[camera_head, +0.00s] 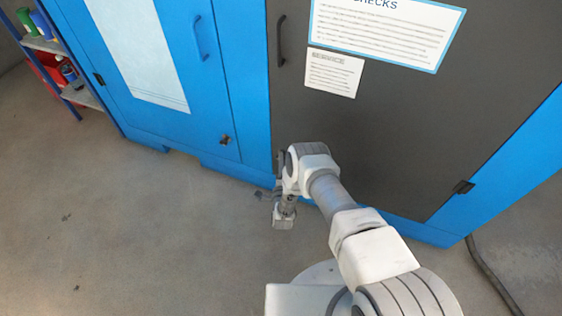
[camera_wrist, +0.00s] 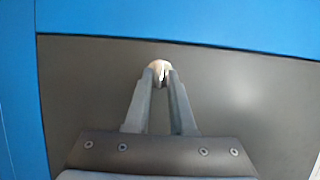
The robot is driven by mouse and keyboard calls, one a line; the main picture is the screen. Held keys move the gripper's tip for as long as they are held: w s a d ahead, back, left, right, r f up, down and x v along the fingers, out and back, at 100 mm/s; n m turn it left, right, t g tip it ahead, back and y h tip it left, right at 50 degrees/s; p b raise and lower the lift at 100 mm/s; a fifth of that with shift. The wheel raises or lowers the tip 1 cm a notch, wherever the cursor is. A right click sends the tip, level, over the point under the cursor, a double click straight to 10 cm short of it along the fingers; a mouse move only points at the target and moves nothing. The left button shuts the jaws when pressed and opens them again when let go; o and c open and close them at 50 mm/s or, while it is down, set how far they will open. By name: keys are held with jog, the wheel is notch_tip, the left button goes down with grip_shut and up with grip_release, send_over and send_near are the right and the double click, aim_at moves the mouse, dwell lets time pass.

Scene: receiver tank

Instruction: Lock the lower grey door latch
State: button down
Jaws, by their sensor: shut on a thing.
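The dark grey door (camera_head: 400,110) fills the right part of the cabinet front in the head view, and it also fills much of the wrist view (camera_wrist: 85,90). In the wrist view my gripper (camera_wrist: 160,77) has its two fingers closed together on a small pale piece at the grey door, which appears to be the lower grey door latch (camera_wrist: 159,65). Only its tip shows between the fingertips, so its turn position cannot be told. In the head view my arm covers the low left edge of the grey door, and the fingertips are hard to make out.
A blue door (camera_head: 215,80) with its own low latch (camera_head: 225,140) is to the left. The grey door's handle (camera_head: 281,40) is higher up. A shelf (camera_head: 45,44) stands at far left. The floor (camera_head: 100,220) in front is clear, with a cable (camera_head: 490,275) at right.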

dwell(0.4)
jog(key=c, duration=0.9)
grip_release()
jog(key=shift+c, duration=0.2)
jog(key=shift+s, duration=0.15)
